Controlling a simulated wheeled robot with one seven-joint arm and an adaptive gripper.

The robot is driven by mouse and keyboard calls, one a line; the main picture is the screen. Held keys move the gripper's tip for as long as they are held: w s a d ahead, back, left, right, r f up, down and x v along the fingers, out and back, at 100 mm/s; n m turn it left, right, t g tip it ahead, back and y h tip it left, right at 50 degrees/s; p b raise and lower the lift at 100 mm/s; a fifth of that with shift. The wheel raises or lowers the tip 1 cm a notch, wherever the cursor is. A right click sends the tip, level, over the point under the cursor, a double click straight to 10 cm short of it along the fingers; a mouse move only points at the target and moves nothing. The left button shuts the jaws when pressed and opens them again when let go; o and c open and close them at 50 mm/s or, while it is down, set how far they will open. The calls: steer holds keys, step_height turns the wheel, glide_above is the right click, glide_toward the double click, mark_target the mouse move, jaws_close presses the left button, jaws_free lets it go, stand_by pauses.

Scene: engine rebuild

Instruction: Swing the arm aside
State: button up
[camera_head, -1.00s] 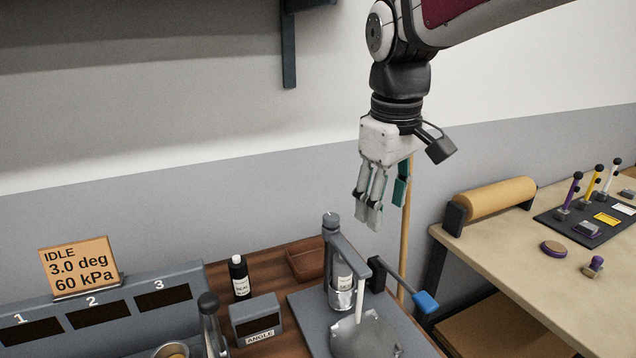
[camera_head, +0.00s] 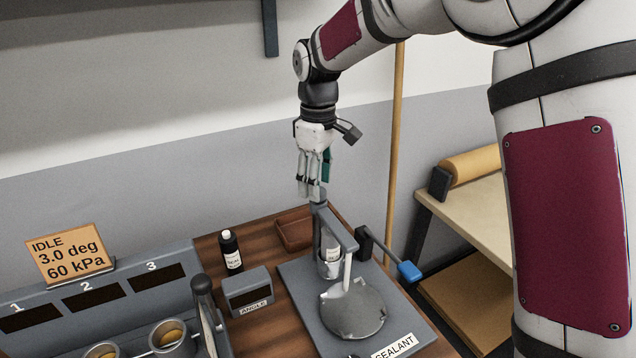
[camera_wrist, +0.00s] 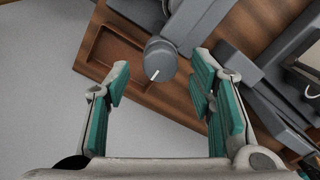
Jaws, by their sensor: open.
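My gripper (camera_head: 312,194) hangs pointing down in the head view, over the back of the grey sealant stand (camera_head: 290,275). In the wrist view my gripper (camera_wrist: 160,95) has its teal-padded fingers wide apart with nothing between them. The post (camera_wrist: 160,62) of the stand shows just beyond the fingertips, and I cannot tell the exact gap to it. The stand carries a bottle (camera_head: 329,262) in its upright and a round grey metal plate (camera_head: 352,312) at its front. My arm (camera_head: 565,200) fills the right side of the head view.
A blue-tipped lever (camera_head: 408,271) sticks out to the right of the stand. A brown tray (camera_head: 294,232), a dark bottle (camera_head: 231,252) and an angle box (camera_head: 248,292) stand to its left. A wooden pole (camera_head: 394,150) stands behind. A beige table (camera_head: 470,212) is at right.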

steer(key=shift+f, duration=0.75)
jaws_close()
